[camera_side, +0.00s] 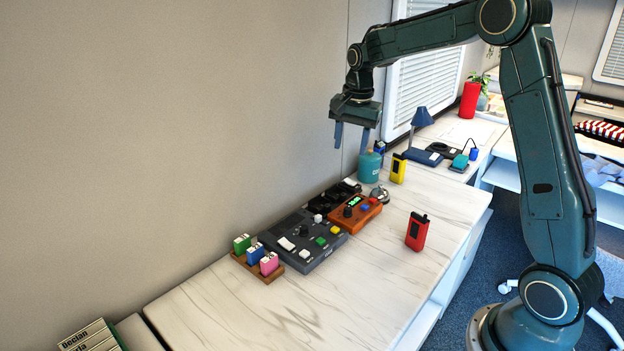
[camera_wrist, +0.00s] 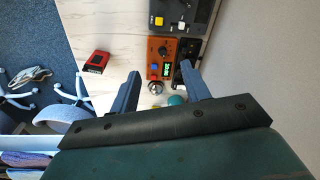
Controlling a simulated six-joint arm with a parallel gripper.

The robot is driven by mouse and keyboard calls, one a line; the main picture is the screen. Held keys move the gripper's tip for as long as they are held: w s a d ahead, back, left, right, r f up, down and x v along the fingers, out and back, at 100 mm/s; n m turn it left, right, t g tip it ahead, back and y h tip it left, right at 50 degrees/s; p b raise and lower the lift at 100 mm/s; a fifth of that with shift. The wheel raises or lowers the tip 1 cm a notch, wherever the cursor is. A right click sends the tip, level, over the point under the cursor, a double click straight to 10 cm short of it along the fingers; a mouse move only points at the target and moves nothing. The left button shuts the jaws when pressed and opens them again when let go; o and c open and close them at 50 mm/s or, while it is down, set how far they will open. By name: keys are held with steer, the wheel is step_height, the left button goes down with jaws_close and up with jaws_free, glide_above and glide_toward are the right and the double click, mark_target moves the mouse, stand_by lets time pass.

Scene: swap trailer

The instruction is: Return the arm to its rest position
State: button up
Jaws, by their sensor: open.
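My gripper (camera_side: 351,138) is open and empty. In the side view it hangs above the back of the counter, over the teal canister (camera_side: 369,167), with its fingers pointing down. In the wrist view its two fingers (camera_wrist: 160,90) are spread apart, with the orange device (camera_wrist: 160,58) beyond them and nothing between them in grasp. My arm is raised and bent over the counter from its base at the right. Whether the fingers touch the canister cannot be told for sure in the side view; they seem above it.
A red handheld device (camera_side: 417,231) stands on the counter, with a yellow one (camera_side: 398,168) farther back. A dark control box (camera_side: 303,240), the orange device (camera_side: 354,211) and a wooden rack (camera_side: 257,267) with coloured blocks line the wall. A blue lamp (camera_side: 422,118) stands behind. The front counter is clear.

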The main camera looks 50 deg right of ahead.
steer(key=s+a+r+n+t, duration=0.2)
steer(key=s+a+r+n, duration=0.65)
steer(key=s, duration=0.55)
steer(key=s+a+f+n+t, duration=0.1)
steer(key=s+a+n, duration=0.1)
steer(key=s, duration=0.5)
steer(key=s+a+f+n+t, duration=0.1)
steer(key=s+a+n, duration=0.2)
steer(key=s+a, duration=0.2)
steer(key=s, duration=0.3)
steer(key=shift+s+a+f+n, duration=0.2)
steer(key=shift+a+f+n, duration=0.05)
steer(key=shift+f+n, duration=0.1)
steer(key=shift+c, duration=0.2)
